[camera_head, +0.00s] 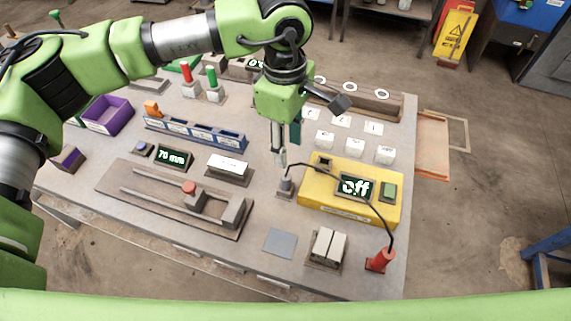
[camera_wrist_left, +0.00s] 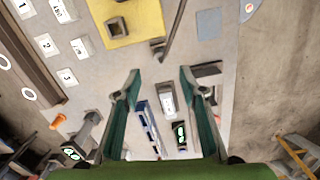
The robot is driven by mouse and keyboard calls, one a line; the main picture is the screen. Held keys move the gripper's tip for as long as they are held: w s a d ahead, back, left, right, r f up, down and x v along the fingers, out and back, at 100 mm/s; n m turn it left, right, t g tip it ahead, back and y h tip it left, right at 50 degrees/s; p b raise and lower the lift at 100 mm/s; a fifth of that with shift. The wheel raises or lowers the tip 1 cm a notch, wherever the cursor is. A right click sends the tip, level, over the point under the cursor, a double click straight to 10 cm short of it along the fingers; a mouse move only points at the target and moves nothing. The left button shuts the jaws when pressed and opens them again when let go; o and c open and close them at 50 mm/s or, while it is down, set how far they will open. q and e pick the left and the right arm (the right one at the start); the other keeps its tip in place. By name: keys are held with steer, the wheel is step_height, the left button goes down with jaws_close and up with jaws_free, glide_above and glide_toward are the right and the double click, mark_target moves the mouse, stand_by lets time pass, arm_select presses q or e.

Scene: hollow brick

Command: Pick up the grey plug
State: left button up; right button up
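The grey plug (camera_head: 286,182) stands upright on a small base, just left of the yellow box (camera_head: 318,204). A black cable runs from its top over the box to a red holder (camera_head: 381,260). My left gripper (camera_head: 278,158) points down above and slightly behind the plug, apart from it. In the left wrist view, my left gripper (camera_wrist_left: 158,76) is open with nothing between its fingers. There the plug (camera_wrist_left: 158,46) shows just beyond the fingertips, near the gap's centre line, beside the yellow box (camera_wrist_left: 140,14). My right gripper is in neither view.
A slider board (camera_head: 170,190) and a white-labelled block (camera_head: 229,168) lie left of the plug. White cubes (camera_head: 354,146) stand behind the box. A grey flat square (camera_head: 280,243) and a block with two pale bars (camera_head: 327,246) are in front. The table between them is clear.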

arm_select(q)
steer(key=p, duration=0.2)
glide_above(286, 176)
steer(key=f, duration=0.4)
steer(key=shift+s+a+f, duration=0.25)
steer(key=shift+s+f, duration=0.1)
step_height(286, 176, down, 2)
steer(key=shift+w+f, duration=0.15)
steer(key=shift+f, duration=0.4)
steer(key=shift+d+f+p, duration=0.15)
steer(key=shift+f+p, duration=0.45)
steer(key=shift+p, duration=0.25)
steer(key=f, duration=0.1)
steer(key=f+p, duration=0.1)
steer(key=f, duration=0.1)
steer(key=shift+w+d+f+p, duration=0.1)
steer(key=shift+w+f+p, duration=0.1)
steer(key=shift+f+p, duration=0.1)
steer(key=shift+f, duration=0.25)
jaws_close()
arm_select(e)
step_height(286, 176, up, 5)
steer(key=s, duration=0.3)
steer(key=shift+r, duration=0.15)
